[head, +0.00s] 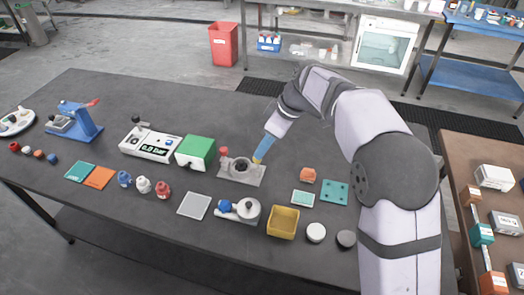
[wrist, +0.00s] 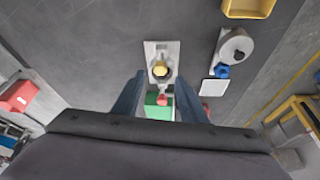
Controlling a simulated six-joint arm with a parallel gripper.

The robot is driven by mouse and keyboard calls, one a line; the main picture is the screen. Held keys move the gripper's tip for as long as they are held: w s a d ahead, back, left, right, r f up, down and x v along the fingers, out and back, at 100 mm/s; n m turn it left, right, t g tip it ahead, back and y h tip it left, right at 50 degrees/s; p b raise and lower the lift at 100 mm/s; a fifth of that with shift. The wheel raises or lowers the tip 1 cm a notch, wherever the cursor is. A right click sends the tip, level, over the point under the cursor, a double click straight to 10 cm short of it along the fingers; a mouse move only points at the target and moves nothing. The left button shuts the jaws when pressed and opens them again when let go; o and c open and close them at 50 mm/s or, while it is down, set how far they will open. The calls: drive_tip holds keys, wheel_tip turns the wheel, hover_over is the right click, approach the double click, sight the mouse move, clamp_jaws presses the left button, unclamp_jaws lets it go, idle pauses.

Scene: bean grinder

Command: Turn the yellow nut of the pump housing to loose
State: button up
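The pump housing (head: 236,177) is a grey block on a flat plate near the middle of the table, with a red knob (head: 224,152) at its left. In the wrist view the yellow nut (wrist: 161,69) sits on the grey housing plate (wrist: 151,48), in line with the gap between my fingers. In the head view a small yellow patch shows by my fingertips, but I cannot tell whether it is the nut. My gripper (head: 261,153) has blue fingers and points down at the housing's right side. In the wrist view its fingers (wrist: 161,80) are spread apart. Contact with the nut cannot be told.
A green box (head: 196,151) and a white display unit (head: 150,144) stand left of the housing. A grey device with a blue knob (head: 239,210) and a yellow tray (head: 283,222) are in front. Teal pads and an orange part (head: 308,175) lie to the right.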

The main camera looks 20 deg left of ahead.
drive_tip(key=shift+v, duration=1.3)
drive_tip(key=s+d+f+m+h+p, duration=0.15)
drive_tip(key=s+d+m, duration=0.25)
drive_tip(key=d, duration=0.5)
drive_tip(key=s+d+m+h+p, duration=0.1)
drive_tip(key=s+d+m+p, duration=0.2)
drive_tip(key=d, duration=0.5)
drive_tip(key=s+d+f+m+h+p, duration=0.1)
drive_tip(key=s+d+f+m, duration=0.1)
drive_tip(key=s+d+m, duration=0.2)
drive_tip(key=s+d+f+m+h, duration=0.1)
drive_tip(key=s+d+m, duration=0.4)
drive_tip(key=s, duration=0.8)
drive_tip(key=d+f, duration=0.1)
drive_tip(key=d, duration=0.2)
drive_tip(key=shift+d+f+g+p, duration=0.25)
drive_tip(key=shift+f+g+p, duration=0.1)
drive_tip(key=shift+g+p, duration=0.05)
